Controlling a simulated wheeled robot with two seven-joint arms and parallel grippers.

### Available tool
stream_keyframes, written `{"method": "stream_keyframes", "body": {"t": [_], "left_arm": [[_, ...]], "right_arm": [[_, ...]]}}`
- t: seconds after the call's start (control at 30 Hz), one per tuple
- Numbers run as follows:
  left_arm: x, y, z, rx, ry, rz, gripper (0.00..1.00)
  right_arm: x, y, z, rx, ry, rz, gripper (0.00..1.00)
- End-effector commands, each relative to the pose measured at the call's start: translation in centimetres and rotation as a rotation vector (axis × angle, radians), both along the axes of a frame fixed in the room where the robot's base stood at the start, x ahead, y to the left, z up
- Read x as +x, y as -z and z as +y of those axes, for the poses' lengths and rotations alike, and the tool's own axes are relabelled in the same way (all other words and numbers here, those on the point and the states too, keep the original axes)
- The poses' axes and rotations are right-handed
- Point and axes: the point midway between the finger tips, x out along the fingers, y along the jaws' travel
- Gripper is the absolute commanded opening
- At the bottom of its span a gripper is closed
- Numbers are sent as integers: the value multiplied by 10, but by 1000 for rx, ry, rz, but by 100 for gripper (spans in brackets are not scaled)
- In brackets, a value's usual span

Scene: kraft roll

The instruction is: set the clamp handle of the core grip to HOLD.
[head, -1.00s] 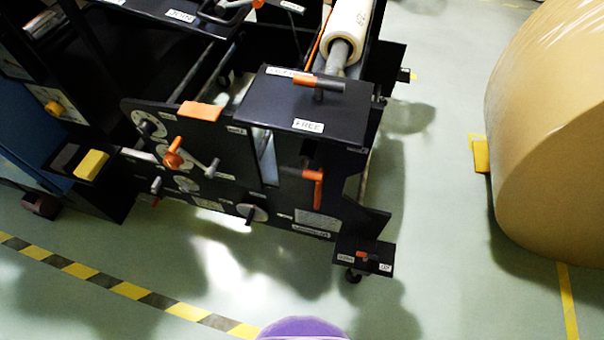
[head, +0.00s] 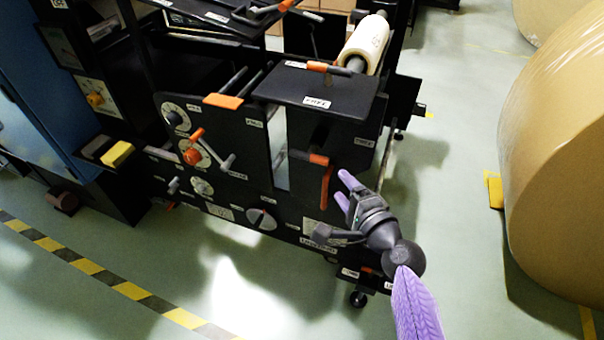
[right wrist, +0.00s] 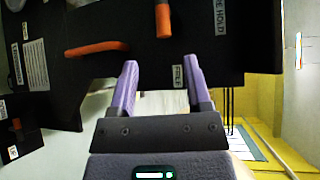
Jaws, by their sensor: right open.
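The handle that looks like the clamp handle (head: 318,67) is an orange-tipped bar on a short post above the black top plate (head: 350,97). Its orange end points left, over a small label I cannot read. Another label (head: 317,102) lies at the plate's front edge. My right gripper (head: 345,191) is open and empty, its purple fingers just right of the red front lever (head: 325,185) and below the plate. In the right wrist view the open gripper (right wrist: 160,78) faces the black machine, with a label ending in HOLD (right wrist: 221,15) at upper right. My left gripper is out of view.
A white core roll (head: 365,45) sits behind the plate. Dials and small levers cover the front panel (head: 235,160) at left. A large brown paper roll (head: 560,150) stands at right. The floor between the machine and roll is clear.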

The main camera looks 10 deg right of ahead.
Motion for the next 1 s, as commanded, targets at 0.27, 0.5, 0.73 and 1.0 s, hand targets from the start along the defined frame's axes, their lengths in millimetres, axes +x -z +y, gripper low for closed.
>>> {"method": "stream_keyframes", "body": {"t": [0.27,0.5,0.73,1.0], "left_arm": [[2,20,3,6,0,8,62],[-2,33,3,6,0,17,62],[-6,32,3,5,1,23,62],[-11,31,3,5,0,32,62]], "right_arm": [[56,8,11,13,1,-10,63],[90,11,18,10,2,-8,63],[95,10,19,8,1,-9,63],[95,10,19,8,1,-8,29]]}}
